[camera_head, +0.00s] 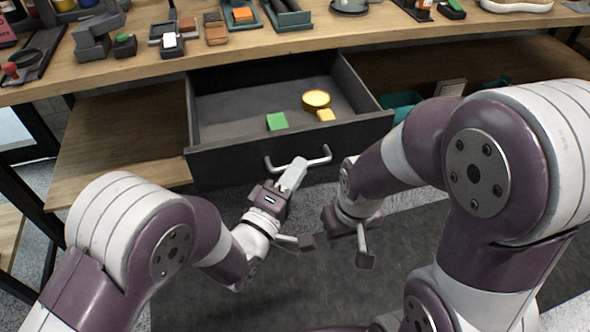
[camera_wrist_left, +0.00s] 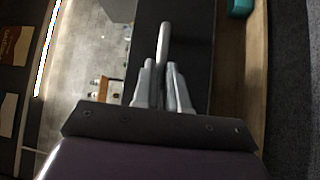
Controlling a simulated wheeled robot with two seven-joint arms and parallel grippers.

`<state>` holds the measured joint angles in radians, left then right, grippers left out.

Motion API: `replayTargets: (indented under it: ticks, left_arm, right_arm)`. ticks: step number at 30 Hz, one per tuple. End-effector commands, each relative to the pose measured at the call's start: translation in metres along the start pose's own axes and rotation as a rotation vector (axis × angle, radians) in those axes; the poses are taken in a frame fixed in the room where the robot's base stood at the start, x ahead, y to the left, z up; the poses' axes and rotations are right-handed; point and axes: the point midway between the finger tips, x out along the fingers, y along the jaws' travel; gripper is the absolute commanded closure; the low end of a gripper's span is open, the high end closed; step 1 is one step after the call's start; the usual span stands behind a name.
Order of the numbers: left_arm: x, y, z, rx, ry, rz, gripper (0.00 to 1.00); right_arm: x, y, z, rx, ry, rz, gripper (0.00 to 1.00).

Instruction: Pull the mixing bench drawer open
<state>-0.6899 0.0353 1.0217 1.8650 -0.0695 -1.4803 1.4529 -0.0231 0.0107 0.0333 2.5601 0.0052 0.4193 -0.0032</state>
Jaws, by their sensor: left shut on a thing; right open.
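The mixing bench drawer (camera_head: 240,166) is dark and stands pulled out from under the wooden bench top, its inside showing. It holds a green block (camera_head: 277,121), a round yellow tin (camera_head: 316,99) and a small yellow block (camera_head: 326,115). A light bar handle (camera_head: 321,159) is on its front. My left gripper (camera_head: 295,170) is shut on the handle near its middle. In the left wrist view, the fingers (camera_wrist_left: 166,90) close around the handle bar (camera_wrist_left: 163,45). My right gripper (camera_head: 335,245) is open and empty, below and right of the handle, apart from the drawer.
The bench top (camera_head: 130,76) carries several blocks, trays and tools along its near part. A wooden shelf (camera_head: 115,140) lies left of the drawer. Teal containers (camera_head: 400,99) sit right of it, partly behind my right arm. A dark mat (camera_head: 240,290) covers the floor below.

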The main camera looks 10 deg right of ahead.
Motion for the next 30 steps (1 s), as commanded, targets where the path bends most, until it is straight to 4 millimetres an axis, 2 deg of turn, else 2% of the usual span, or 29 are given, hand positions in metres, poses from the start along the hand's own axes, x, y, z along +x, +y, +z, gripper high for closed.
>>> replayTargets:
  ticks: [8, 9, 11, 12, 20, 23, 30]
  left_arm:
    - [0.0, 0.0, 0.0, 0.0, 0.001, -0.001, 1.0]
    - [0.0, 0.0, 0.0, 0.0, 0.001, -0.001, 0.84]
    - [0.0, 0.0, 0.0, 0.0, 0.001, -0.001, 0.65]
    - [0.0, 0.0, 0.0, 0.0, 0.001, -0.001, 0.62]
    - [-0.001, 0.0, 0.0, 0.0, 0.0, 0.0, 0.62]
    - [-0.011, 0.0, 0.0, 0.0, 0.001, -0.002, 0.62]
    - [-0.074, 0.0, 0.0, 0.0, 0.001, -0.003, 0.62]
  right_arm:
    - [0.0, 0.0, 0.0, 0.0, 0.0, 0.0, 0.57]
    - [0.0, 0.0, 0.0, 0.0, 0.0, 0.0, 0.57]
    - [0.0, 0.0, 0.0, 0.0, 0.0, 0.0, 0.57]
    - [0.0, 0.0, 0.0, 0.0, 0.0, 0.0, 0.57]
    - [0.0, 0.0, 0.0, 0.0, 0.0, 0.0, 0.57]
    - [-0.001, 0.0, 0.0, 0.0, 0.0, 0.0, 0.57]
    - [-0.004, 0.0, -0.001, 0.0, 0.0, 0.0, 0.57]
